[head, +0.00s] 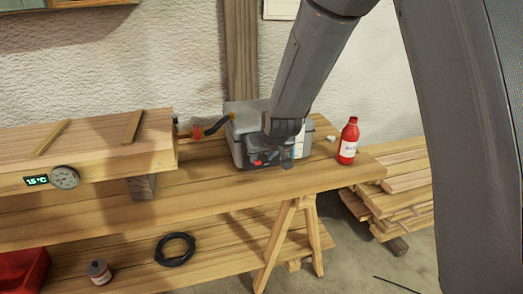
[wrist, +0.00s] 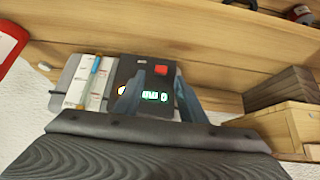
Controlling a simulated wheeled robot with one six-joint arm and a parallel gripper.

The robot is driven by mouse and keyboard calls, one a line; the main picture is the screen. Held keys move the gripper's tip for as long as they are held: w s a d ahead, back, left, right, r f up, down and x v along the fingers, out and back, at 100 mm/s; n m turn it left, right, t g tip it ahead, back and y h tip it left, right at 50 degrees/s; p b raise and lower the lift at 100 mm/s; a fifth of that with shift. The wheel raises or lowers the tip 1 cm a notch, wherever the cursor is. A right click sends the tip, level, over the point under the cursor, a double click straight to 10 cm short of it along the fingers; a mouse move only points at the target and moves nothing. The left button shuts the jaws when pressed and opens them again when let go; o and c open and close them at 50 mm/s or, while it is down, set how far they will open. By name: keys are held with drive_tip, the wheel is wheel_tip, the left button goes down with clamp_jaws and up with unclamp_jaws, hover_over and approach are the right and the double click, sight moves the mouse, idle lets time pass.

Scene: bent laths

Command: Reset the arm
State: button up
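My arm reaches down from the upper right in the head view. My gripper (head: 283,160) is at the front of a grey box-shaped unit (head: 240,122) on the bench. In the wrist view my gripper (wrist: 160,82) has its two dark fingers apart, with nothing seen between them but the unit's panel behind. The panel of the unit (wrist: 125,72) shows a red button (wrist: 161,70), a lit green display (wrist: 154,96), a yellow light and a white label strip. I cannot tell whether the fingertips touch the panel.
A long wooden box (head: 100,148) with a dial and a display reading about 15 °C stands left. A hose joins it to the unit. A red bottle (head: 348,142) stands right on the bench (head: 215,190). A black coil (head: 175,249) and a tin lie below. Planks (head: 400,190) are stacked right.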

drive_tip(key=s+d+m+g, duration=0.1)
drive_tip(key=s+d+g, duration=0.1)
drive_tip(key=s+d, duration=0.4)
drive_tip(key=s+d+m+g+h, duration=0.1)
drive_tip(key=s+d, duration=0.5)
drive_tip(key=s, duration=0.7)
drive_tip(key=s+d+m+g+h, duration=0.1)
drive_tip(key=s+d+g, duration=0.2)
drive_tip(key=s+d, duration=0.4)
drive_tip(key=s, duration=0.3)
drive_tip(key=shift+s+g, duration=0.2)
drive_tip(key=shift+g, duration=0.2)
